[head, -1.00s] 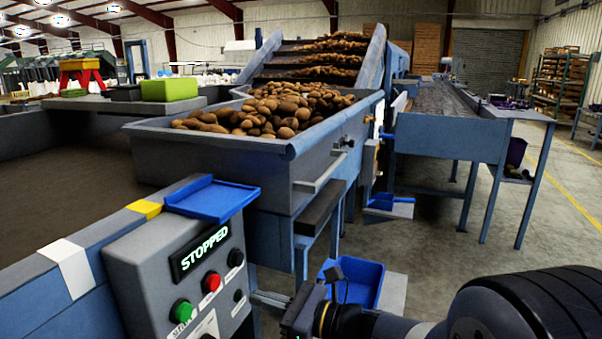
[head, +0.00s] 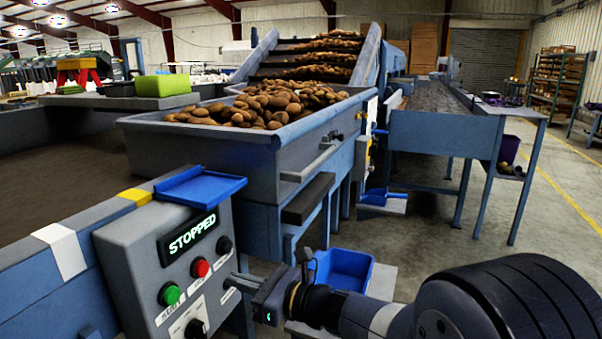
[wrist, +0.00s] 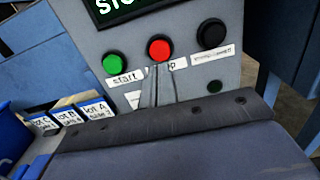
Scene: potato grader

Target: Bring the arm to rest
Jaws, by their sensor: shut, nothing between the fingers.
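My arm reaches in from the lower right of the head view. My gripper (head: 233,281) is shut and empty, its thin fingers pointing left at the right side of the grey control panel (head: 135,265). In the wrist view the closed fingertips (wrist: 158,72) lie in front of the panel, just below the red button (wrist: 159,50), over the label row. I cannot tell whether they touch it. The green button (wrist: 113,62) and a black button (wrist: 212,34) flank the red one. The display (head: 190,238) reads STOPPED.
A blue tray (head: 200,187) sits on top of the panel. A hopper (head: 200,155) full of potatoes (head: 262,103) stands behind it. A blue bin (head: 342,268) is low behind my arm. Labelled cards (wrist: 70,116) show at left in the wrist view. Open floor lies right.

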